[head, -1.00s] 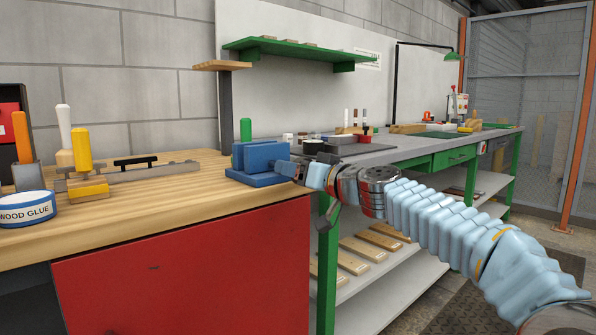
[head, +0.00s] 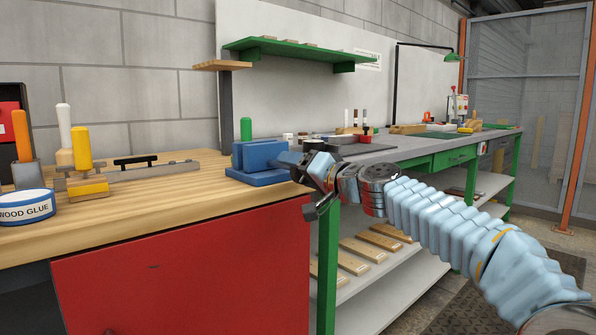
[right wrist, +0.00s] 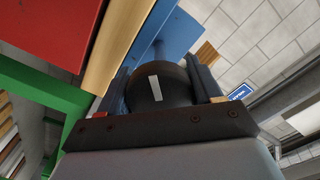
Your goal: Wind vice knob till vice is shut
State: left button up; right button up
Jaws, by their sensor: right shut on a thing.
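The blue vice (head: 262,162) sits at the right end of the wooden bench top. In the head view its jaws look close together, but I cannot tell whether they touch. My right gripper (head: 303,172) is at the vice's right side. In the right wrist view the black knob (right wrist: 158,88), with a pale stripe on its face, lies between the fingers of my right gripper (right wrist: 160,92), which is shut on it. The blue vice body (right wrist: 180,38) shows behind the knob. In the head view my gripper hides the knob. My left gripper is not in view.
Wood glue (head: 24,208), a yellow-handled tool (head: 83,150) and a metal plane-like tool (head: 150,172) stand on the wooden bench top (head: 180,205), left of the vice. A red panel (head: 190,270) is below its front edge. A green-framed grey bench (head: 400,148) stands behind my right arm.

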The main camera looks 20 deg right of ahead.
jog(key=m, duration=0.5)
jog(key=shift+m, duration=0.3)
jog(key=m+p, duration=0.1)
jog(key=m, duration=0.5)
jog(key=shift+f, duration=0.1)
jog(key=shift+p, duration=0.3)
jog(key=o, duration=1)
jog(key=shift+s, duration=0.1)
jog(key=b+v, duration=0.1)
jog(key=v, duration=1.2)
jog(key=shift+s+d+b, duration=0.1)
jog(key=shift+s+b, duration=0.2)
jog(key=shift+b, duration=0.05)
